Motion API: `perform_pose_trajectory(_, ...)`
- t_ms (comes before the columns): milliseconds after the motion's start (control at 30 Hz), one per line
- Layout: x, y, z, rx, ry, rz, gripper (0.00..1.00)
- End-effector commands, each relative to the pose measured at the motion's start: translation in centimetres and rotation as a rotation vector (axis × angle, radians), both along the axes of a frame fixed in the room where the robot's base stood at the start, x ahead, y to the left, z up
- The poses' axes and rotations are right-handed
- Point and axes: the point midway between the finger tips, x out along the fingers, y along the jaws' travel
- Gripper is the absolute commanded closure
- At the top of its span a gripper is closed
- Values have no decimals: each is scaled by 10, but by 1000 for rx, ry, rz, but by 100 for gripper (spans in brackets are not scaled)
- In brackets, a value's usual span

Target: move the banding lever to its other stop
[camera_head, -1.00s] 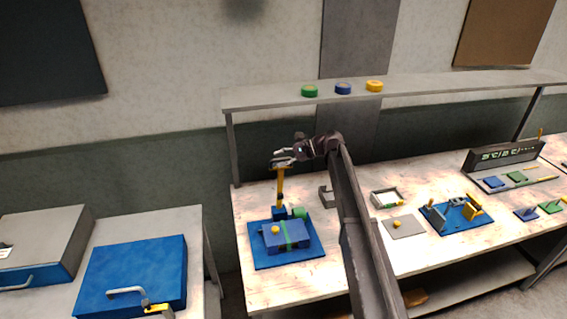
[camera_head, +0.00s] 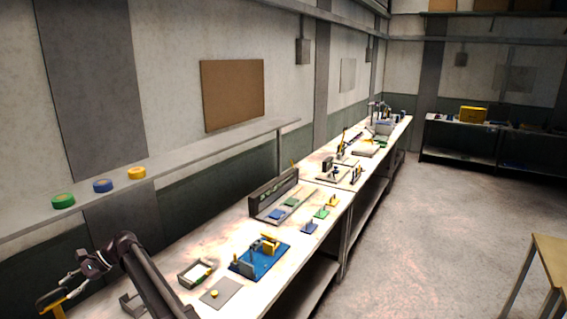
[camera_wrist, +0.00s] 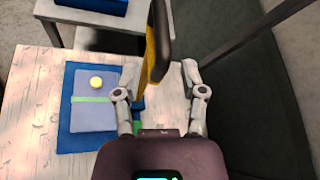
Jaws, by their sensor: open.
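The banding lever (camera_wrist: 150,75) is a yellow bar with a dark grip; in the wrist view it stands between my gripper's two fingers. My gripper (camera_wrist: 160,68) is open, with a finger on each side of the lever; I cannot tell whether either touches it. In the head view, my gripper (camera_head: 68,288) and the top of the yellow lever (camera_head: 55,311) are at the lower left edge. The lever's foot is mostly hidden. Beside it, a blue block (camera_wrist: 94,117) with a green band and a yellow knob lies on a blue base plate (camera_wrist: 72,141).
A shelf (camera_head: 200,159) with green (camera_head: 63,201), blue (camera_head: 103,186) and yellow (camera_head: 136,173) rolls runs above the bench. A small tray (camera_head: 183,275), a grey plate (camera_head: 232,291) and a blue fixture (camera_head: 272,263) stand to the right. The floor aisle (camera_head: 430,220) is clear.

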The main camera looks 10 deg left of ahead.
Motion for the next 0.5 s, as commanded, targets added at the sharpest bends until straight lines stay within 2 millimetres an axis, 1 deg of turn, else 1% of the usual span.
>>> perform_pose_trajectory(33, 11, -18, -6, 1, -21, -13, 46)
perform_pose_trajectory(67, 17, -28, -10, 3, -38, -19, 46)
perform_pose_trajectory(167, 42, -64, -22, 7, -98, -41, 46)
perform_pose_trajectory(200, 51, -80, -28, 6, -126, -49, 46)
perform_pose_trajectory(267, 67, -106, -36, 5, -168, -62, 46)
perform_pose_trajectory(300, 77, -124, -42, 4, -198, -71, 46)
perform_pose_trajectory(367, 92, -151, -51, 0, -243, -82, 46)
perform_pose_trajectory(400, 101, -170, -57, -2, -272, -88, 46)
perform_pose_trajectory(467, 114, -198, -65, -9, -317, -99, 46)
perform_pose_trajectory(500, 122, -217, -71, -13, -347, -104, 46)
